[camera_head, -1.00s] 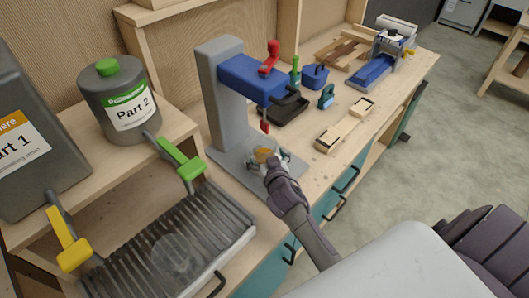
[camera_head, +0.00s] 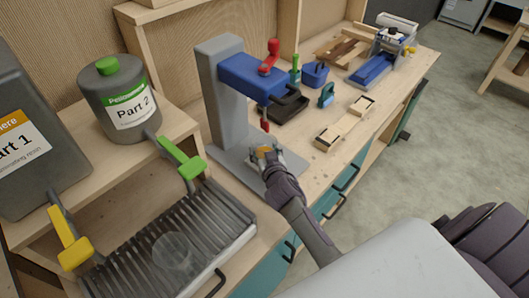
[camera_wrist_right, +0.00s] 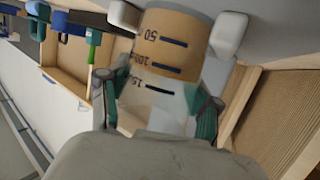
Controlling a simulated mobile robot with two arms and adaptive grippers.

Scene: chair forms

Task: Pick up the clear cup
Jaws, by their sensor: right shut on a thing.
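A clear cup with amber contents (camera_head: 264,149) stands on the grey base of the mixing stand, below the red mixing tip. In the right wrist view the cup (camera_wrist_right: 172,45) shows dark measuring marks and a clear band near the gripper. My right gripper (camera_head: 263,155) is shut on this cup, with one finger on each side; in the right wrist view its pale fingertips (camera_wrist_right: 178,25) flank the amber part. Another clear cup (camera_head: 172,256), seemingly empty, rests on the ribbed grate at lower left. My left gripper is not in view.
The grey mixing stand (camera_head: 227,105) with its blue head (camera_head: 250,80) rises close behind and above my right gripper. Part 1 (camera_head: 35,140) and Part 2 (camera_head: 118,100) containers stand on the left shelf. A wooden frame (camera_head: 346,123) lies right of the stand.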

